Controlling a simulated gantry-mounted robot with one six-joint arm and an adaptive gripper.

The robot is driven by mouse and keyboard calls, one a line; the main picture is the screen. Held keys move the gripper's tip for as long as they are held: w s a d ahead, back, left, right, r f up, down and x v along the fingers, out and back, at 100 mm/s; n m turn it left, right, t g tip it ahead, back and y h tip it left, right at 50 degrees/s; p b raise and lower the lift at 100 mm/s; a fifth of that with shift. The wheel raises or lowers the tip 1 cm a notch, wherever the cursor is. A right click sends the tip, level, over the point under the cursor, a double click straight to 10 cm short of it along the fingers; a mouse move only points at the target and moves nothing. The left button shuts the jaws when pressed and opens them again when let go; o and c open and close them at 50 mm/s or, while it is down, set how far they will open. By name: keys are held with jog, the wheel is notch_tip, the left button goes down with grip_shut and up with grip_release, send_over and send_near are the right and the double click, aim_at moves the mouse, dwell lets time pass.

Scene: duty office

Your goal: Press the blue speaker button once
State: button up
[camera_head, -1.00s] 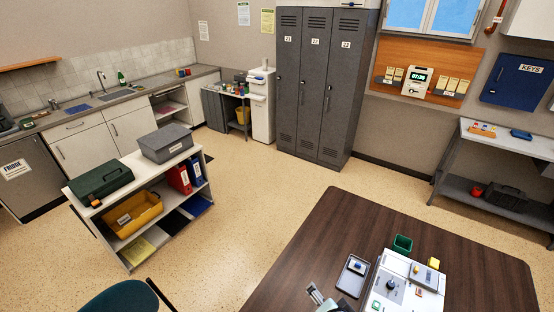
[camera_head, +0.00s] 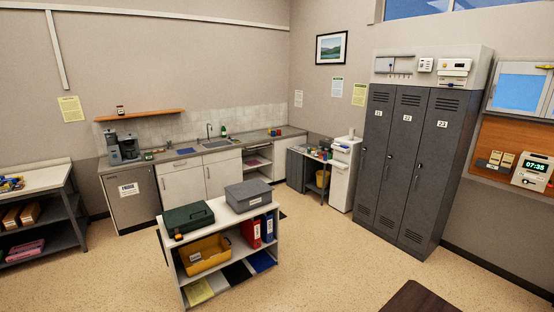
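I cannot make out a blue speaker button in the present view. Several pale wall-type units stand at the top of the lockers: a box with a grey panel (camera_head: 394,66), a small white unit (camera_head: 426,65) and a larger white unit with dark slots (camera_head: 454,71). A white device with a lit display reading 07:35 (camera_head: 532,171) is on the wooden board at the right edge. They are too small to tell whether any has a blue button. My gripper is out of view.
Grey lockers (camera_head: 403,166) stand right of centre. A white shelf cart (camera_head: 224,218) holds a green case (camera_head: 188,218), a grey box (camera_head: 248,194) and a yellow bin (camera_head: 203,254). A sink counter (camera_head: 170,160) lines the back wall. Open floor (camera_head: 330,262) lies right of the cart.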

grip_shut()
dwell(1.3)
